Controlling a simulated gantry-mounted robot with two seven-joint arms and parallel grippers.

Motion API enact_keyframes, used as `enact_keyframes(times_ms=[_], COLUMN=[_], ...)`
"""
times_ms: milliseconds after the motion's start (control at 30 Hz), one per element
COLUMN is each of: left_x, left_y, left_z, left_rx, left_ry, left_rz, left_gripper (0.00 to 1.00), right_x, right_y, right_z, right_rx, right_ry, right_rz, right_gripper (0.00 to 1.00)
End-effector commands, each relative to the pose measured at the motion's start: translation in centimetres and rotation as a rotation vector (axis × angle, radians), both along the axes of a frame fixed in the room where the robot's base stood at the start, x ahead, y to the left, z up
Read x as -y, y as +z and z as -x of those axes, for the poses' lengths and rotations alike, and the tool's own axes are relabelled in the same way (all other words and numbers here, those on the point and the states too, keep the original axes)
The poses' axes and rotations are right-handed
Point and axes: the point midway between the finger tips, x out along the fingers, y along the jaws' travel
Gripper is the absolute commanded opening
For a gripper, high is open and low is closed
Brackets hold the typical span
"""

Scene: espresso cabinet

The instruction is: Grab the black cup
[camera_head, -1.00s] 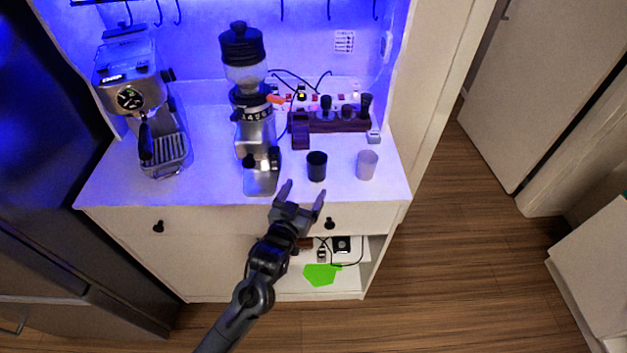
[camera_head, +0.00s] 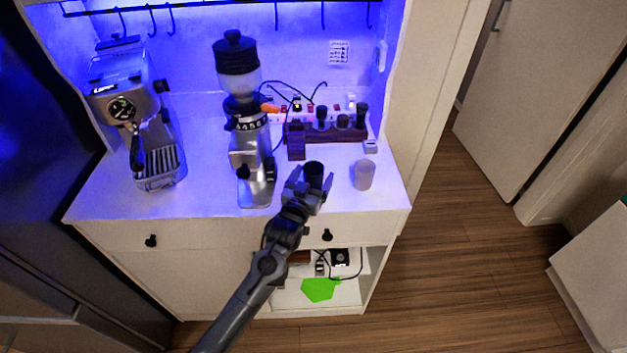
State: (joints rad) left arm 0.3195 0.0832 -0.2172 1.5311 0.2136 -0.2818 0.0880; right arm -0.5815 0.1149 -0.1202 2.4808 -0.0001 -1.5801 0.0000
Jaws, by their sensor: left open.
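The black cup (camera_head: 314,170) stands upright on the white cabinet top (camera_head: 215,205), near its front edge, right of the grinder. My left gripper (camera_head: 311,178) is open at the cup, with one finger on each side of it in the picture. The gripper hides the lower part of the cup. I cannot tell whether the fingers touch it. My right gripper is not in view.
A white cup (camera_head: 364,175) stands close by on the right. The coffee grinder (camera_head: 250,160) stands to the left, and the espresso machine (camera_head: 135,110) is farther left. A dark wooden tool stand (camera_head: 340,132) is behind the cup. The floor on the right is clear.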

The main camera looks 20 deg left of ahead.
Motion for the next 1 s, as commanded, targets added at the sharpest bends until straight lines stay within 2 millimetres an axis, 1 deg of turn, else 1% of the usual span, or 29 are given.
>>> enact_keyframes(times_ms=[100,367,733,767,1000], left_x=[-0.02,-0.02,-0.03,-0.03,-0.03], left_y=[-0.01,0.04,0.01,0.06,0.11], left_z=[-0.76,-0.87,-0.85,-0.85,-0.85], left_rx=[0.000,0.000,0.000,0.001,0.001], left_ry=[0.000,0.000,0.000,0.000,0.000], left_rz=[0.000,0.001,0.000,0.000,0.000], left_gripper=[0.86,0.86,0.30,0.28,0.28], right_x=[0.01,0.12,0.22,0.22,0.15], right_y=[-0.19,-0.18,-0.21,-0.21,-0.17], right_z=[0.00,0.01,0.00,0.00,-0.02], right_rx=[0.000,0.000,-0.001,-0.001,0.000], right_ry=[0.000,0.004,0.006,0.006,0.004], right_rz=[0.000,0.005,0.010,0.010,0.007], right_gripper=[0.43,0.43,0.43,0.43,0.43])
